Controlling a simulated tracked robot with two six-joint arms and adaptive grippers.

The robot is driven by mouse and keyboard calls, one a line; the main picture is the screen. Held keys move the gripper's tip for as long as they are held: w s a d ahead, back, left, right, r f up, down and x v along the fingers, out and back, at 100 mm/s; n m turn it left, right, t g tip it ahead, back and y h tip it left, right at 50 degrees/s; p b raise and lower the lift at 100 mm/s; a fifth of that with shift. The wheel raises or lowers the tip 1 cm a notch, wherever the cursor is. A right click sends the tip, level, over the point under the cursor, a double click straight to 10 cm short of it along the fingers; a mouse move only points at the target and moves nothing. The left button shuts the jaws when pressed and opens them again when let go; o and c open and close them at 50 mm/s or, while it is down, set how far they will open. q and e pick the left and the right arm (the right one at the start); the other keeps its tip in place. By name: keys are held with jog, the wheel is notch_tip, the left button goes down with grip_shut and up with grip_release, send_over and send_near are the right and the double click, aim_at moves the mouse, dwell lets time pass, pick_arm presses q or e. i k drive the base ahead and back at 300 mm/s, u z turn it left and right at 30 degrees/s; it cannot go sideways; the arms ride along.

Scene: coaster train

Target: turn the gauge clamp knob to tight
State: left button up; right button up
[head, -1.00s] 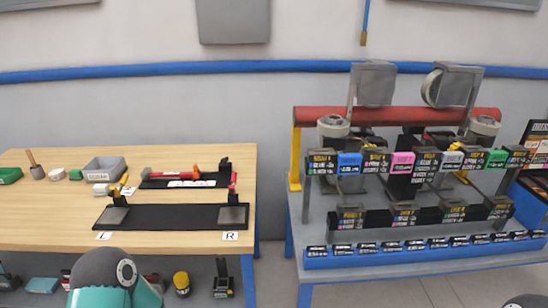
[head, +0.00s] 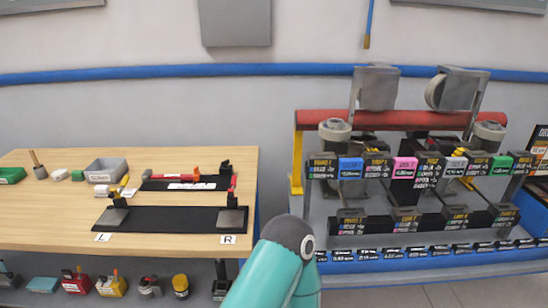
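On the wooden table, a black tray (head: 214,183) near the back right holds a long red tool (head: 170,177) with an orange part (head: 196,169) at its right end. This may be the gauge with its clamp knob, but it is too small to tell, and so is the knob's setting. A dark upright piece (head: 224,168) stands at the tray's right end. A teal link of one of my arms, with a dark rounded joint, rises at the bottom centre. Neither gripper shows.
A long black mat (head: 170,219) with L and R labels lies along the table's front. A grey bin (head: 106,170) and small blocks stand at the left. A rack with a red roller (head: 400,119) and labelled modules fills the right. Several items sit on the lower shelf.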

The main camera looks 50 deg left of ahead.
aim_at(225, 163)
jog(key=u, duration=0.2)
jog(key=i, duration=0.1)
jog(key=u, duration=2.3)
jog(key=k, duration=0.2)
jog(key=z, duration=0.65)
